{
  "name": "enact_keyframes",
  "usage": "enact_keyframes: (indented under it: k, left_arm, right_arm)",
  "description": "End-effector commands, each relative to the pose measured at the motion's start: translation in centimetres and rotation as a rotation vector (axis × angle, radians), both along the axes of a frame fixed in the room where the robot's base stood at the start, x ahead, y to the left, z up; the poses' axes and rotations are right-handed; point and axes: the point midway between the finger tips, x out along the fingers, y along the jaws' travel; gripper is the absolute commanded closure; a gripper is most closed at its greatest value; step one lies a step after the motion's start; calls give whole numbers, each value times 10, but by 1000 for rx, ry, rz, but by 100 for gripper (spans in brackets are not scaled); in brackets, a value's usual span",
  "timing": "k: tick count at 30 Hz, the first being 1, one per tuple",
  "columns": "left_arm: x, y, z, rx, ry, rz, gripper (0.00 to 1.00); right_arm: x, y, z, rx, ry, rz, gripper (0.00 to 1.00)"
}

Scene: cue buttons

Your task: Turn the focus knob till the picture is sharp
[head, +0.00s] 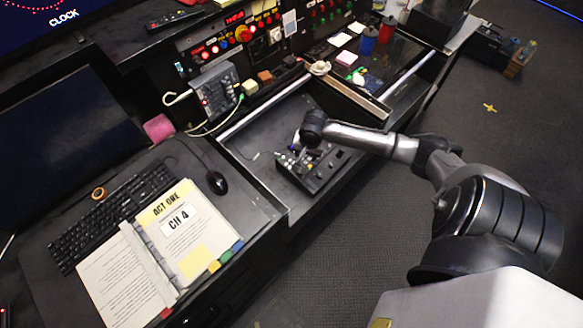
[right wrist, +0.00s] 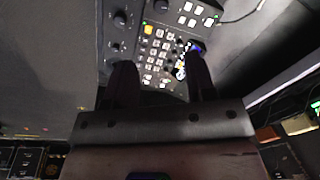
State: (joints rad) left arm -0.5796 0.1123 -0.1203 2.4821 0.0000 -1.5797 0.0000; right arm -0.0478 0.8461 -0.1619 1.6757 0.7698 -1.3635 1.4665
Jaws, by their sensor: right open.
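A black control panel (head: 322,172) with knobs and small buttons sits in the desk recess in the head view. The right wrist view shows it closer, with rows of pale keys (right wrist: 160,48), a black knob (right wrist: 120,18) and a blue-lit round control (right wrist: 197,46). I cannot tell which one is the focus knob. My right gripper (right wrist: 162,68) is open over the panel, its right fingertip close to the blue-lit control; contact is unclear. In the head view my wrist hides part of the panel. My left gripper is not in view.
An open binder (head: 190,235), keyboard (head: 122,215) and mouse (head: 217,182) lie on the left desk. A dark monitor (head: 60,140) stands behind them. A screen reading CLOCK (head: 45,18) is at top left. A grey box with cables (head: 217,92) stands behind the recess.

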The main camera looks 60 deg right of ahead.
Motion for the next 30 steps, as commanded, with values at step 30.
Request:
enact_keyframes:
  k: [30]
  left_arm:
    - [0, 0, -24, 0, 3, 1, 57]
  right_arm:
    - [17, 2, -100, 71, -30, -423, 49]
